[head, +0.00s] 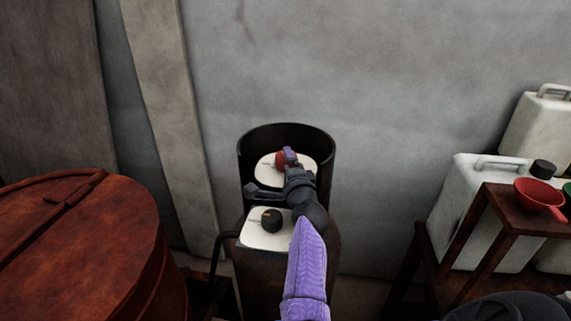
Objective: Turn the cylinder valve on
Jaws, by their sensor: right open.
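The cylinder (247,150) is a dark upright bottle with a black guard collar around its top, standing against the wall in the middle of the head view. A red valve knob (281,162) sits over a white plate inside the collar, partly hidden by my right gripper. My right gripper (269,174) is dark grey on a purple arm link. It is open at the knob, with one finger beside the red knob and the other reaching out to the left. I cannot tell whether it touches the knob. My left gripper is out of view.
A lower white plate (259,239) with a black knob (271,220) stands in front of the collar. A rusty brown vat (80,240) fills the left. White jerrycans (480,200) and a red funnel (540,196) on a brown stand are at the right.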

